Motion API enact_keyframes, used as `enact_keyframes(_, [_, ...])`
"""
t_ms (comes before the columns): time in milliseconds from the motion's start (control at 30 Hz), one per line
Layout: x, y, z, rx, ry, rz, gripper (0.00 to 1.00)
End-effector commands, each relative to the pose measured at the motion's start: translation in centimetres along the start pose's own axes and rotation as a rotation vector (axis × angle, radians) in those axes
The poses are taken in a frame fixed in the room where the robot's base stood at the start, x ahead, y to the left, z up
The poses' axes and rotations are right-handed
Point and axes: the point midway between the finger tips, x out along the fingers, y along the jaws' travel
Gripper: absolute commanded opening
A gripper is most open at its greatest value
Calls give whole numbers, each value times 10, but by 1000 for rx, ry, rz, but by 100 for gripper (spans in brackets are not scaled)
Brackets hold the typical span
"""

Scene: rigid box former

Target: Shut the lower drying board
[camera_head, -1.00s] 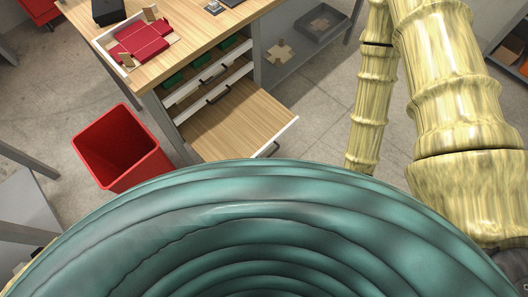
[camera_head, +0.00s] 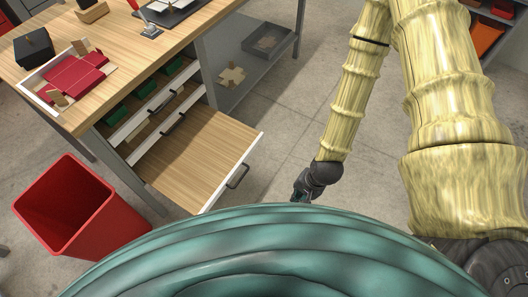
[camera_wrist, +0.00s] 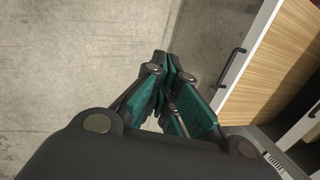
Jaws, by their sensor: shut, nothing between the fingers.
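The lower drying board (camera_head: 196,152) is a wood-surfaced drawer with a white front and a dark handle (camera_head: 237,176). It is pulled far out of the workbench, below two other drawers. In the wrist view the board (camera_wrist: 268,62) is at the right, with its white front edge and black handle (camera_wrist: 231,67) facing the gripper. My gripper (camera_wrist: 168,62) is shut and empty, to the left of the handle and apart from it. In the head view the gripper (camera_head: 300,196) shows only partly, right of the board's front, low behind my teal body.
A red bin (camera_head: 75,208) stands left of the board. The workbench top (camera_head: 135,70) holds a white tray (camera_head: 38,88) with red card. A grey shelf (camera_head: 240,95) stands right of the drawers. Bare concrete floor (camera_head: 285,130) lies right of the board.

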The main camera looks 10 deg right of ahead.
Motion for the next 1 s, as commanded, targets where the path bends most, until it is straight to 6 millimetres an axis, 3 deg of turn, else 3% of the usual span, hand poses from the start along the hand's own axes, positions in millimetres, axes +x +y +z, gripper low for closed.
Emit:
enact_keyframes(33, [19, -5, -9, 63, -1, -25, 0])
enact_keyframes(400, [66, -52, -62, 530, -59, -181, 0])
enact_keyframes(1000, [106, -112, -163, 1229, -272, -411, 0])
